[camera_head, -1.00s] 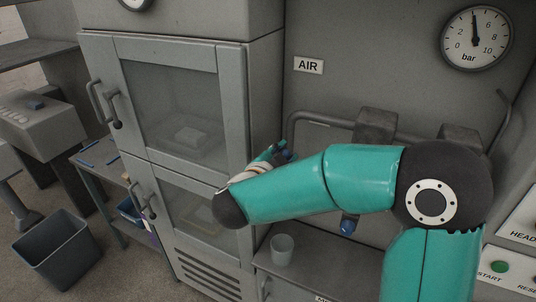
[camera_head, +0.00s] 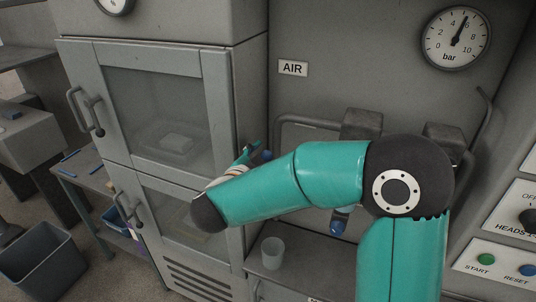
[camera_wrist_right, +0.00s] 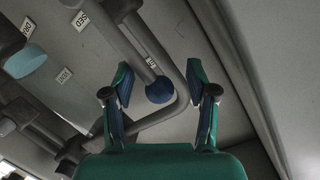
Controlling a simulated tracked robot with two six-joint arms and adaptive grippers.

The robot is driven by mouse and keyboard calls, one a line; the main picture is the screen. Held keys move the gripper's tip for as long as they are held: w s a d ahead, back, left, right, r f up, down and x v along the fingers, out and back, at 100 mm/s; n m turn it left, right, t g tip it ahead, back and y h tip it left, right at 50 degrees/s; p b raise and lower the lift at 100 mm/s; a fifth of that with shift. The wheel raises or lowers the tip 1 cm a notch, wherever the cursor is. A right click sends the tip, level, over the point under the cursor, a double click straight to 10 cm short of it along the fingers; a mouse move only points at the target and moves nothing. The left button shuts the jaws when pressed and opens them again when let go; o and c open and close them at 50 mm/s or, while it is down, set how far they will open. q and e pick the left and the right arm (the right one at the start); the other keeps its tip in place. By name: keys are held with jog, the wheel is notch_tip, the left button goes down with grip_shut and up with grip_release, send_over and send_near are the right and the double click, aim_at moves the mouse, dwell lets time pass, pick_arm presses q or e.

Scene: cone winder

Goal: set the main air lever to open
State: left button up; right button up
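The main air lever is a grey bar with a blue ball knob (camera_wrist_right: 160,90) at its end and a small label on it. My right gripper (camera_wrist_right: 160,72) is open in the right wrist view, with one finger on each side of the knob and visible gaps to both. My forearm hides most of the lever there. The left gripper is in neither view.
A pressure gauge (camera_head: 456,39) at the upper right has its needle near 6 bar. A bent grey pipe (camera_wrist_right: 180,95) runs close around the gripper. A label ending in SED (camera_wrist_right: 82,20) is on the panel. A cup (camera_head: 272,252) stands on the ledge below.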

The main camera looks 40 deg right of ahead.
jog(key=shift+s+r, duration=0.15)
jog(key=v, duration=1.1)
jog(key=shift+s+a, duration=0.15)
jog(key=shift+a, duration=0.2)
